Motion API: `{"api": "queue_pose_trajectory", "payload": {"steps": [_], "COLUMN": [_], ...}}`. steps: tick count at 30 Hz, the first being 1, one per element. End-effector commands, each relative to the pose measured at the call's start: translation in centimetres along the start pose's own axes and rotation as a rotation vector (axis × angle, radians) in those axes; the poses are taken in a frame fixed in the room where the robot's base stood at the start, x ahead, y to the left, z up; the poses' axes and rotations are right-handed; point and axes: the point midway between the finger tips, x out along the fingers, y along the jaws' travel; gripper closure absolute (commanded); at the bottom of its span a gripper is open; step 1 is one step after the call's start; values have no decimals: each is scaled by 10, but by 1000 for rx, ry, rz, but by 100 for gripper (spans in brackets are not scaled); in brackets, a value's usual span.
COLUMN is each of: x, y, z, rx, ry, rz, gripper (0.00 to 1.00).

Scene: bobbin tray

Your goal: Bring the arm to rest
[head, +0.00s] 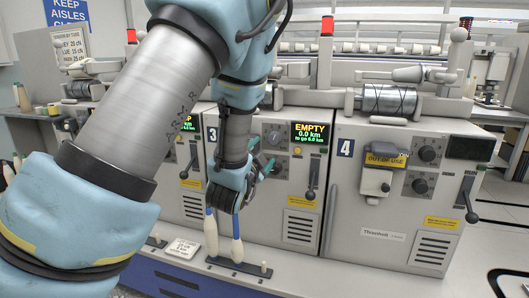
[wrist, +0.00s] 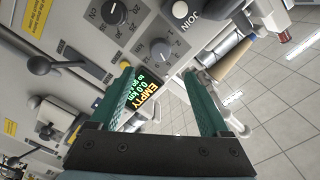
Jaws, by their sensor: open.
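My gripper (wrist: 160,85) shows in the wrist view with its two green fingers spread wide apart and nothing between them. Behind the gap is the face of a grey machine with a lit "EMPTY" display (wrist: 146,100). In the head view my arm reaches from the lower left up across the picture and bends down. My gripper (head: 262,168) is there in front of machine section 3, below its "EMPTY" display (head: 309,132). Its fingers are small and partly hidden by my wrist.
A lever (head: 312,180) juts out to the right. Section 4 has a yellow "OUT OF USE" tag (head: 386,159). Open floor (head: 500,230) lies at right.

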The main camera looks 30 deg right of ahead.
Motion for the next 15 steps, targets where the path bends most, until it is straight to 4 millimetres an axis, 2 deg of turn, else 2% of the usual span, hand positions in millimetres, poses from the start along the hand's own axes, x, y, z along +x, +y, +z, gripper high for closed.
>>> {"api": "queue_pose_trajectory", "payload": {"steps": [12, 15], "x": [0, -1], "y": [0, -6], "z": [0, 12], "rx": [-1, -28], "ry": [-2, -41], "rz": [0, 7], "gripper": [20, 20]}}
